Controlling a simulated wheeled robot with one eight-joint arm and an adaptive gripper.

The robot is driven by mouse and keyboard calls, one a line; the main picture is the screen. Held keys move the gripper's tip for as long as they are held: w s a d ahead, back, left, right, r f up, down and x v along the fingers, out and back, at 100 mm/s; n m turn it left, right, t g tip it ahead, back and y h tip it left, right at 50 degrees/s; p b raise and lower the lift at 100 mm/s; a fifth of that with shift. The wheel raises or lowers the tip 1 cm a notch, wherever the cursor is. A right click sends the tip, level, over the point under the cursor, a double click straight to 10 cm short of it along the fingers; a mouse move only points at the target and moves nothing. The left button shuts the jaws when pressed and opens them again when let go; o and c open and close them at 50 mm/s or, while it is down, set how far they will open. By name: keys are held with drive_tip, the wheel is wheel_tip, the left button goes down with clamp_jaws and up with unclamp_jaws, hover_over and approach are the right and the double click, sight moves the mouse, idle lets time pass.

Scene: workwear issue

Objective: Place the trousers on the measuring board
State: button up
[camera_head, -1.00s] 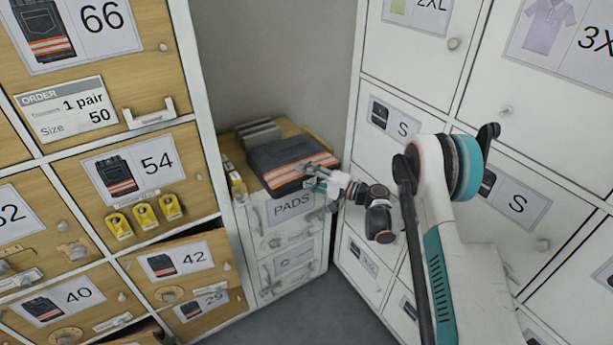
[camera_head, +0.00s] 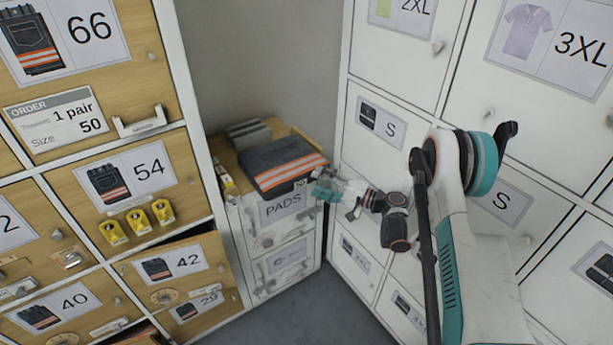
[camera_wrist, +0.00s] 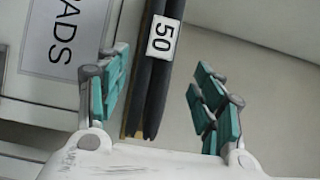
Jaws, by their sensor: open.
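The folded dark trousers (camera_head: 278,160) with orange and pale stripes lie flat on the wooden-topped low cabinet in the corner. In the wrist view the trousers (camera_wrist: 147,90) show edge-on as a dark folded stack with a white tag reading 50.
The low cabinet has a PADS drawer (camera_head: 282,207). Grey blocks (camera_head: 248,132) stand behind the trousers. White lockers (camera_head: 385,125) rise close on the right; wooden lockers (camera_head: 125,185) stand on the left, with the 42 drawer (camera_head: 172,268) slightly open. Grey floor lies between.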

drive_tip(key=s+d+r+n+h, duration=0.1)
drive_tip(key=s+r+h, duration=0.25)
drive_tip(key=r, duration=0.35)
drive_tip(key=s+d+r+g+h, duration=0.15)
drive_tip(key=s+r, duration=0.25)
drive_tip(key=r, duration=0.4)
drive_tip(key=s+d+r+n+h, duration=0.1)
drive_tip(key=s+d+r+h, duration=0.2)
drive_tip(key=r, duration=0.4)
drive_tip(key=s+d+r+n+h, duration=0.1)
drive_tip(key=s+d+h, duration=0.1)
drive_tip(key=s, duration=0.8)
drive_tip(key=s+d+r+n+h, duration=0.1)
drive_tip(key=s+d+h, duration=0.2)
drive_tip(key=s, duration=0.6)
drive_tip(key=s+d+r+n+h, duration=0.1)
drive_tip(key=s+d+h, duration=0.2)
drive_tip(key=s, duration=0.7)
drive_tip(key=shift+s+d+t, duration=0.35)
drive_tip(key=shift+d+t, duration=0.1)
drive_tip(key=shift+d, duration=0.45)
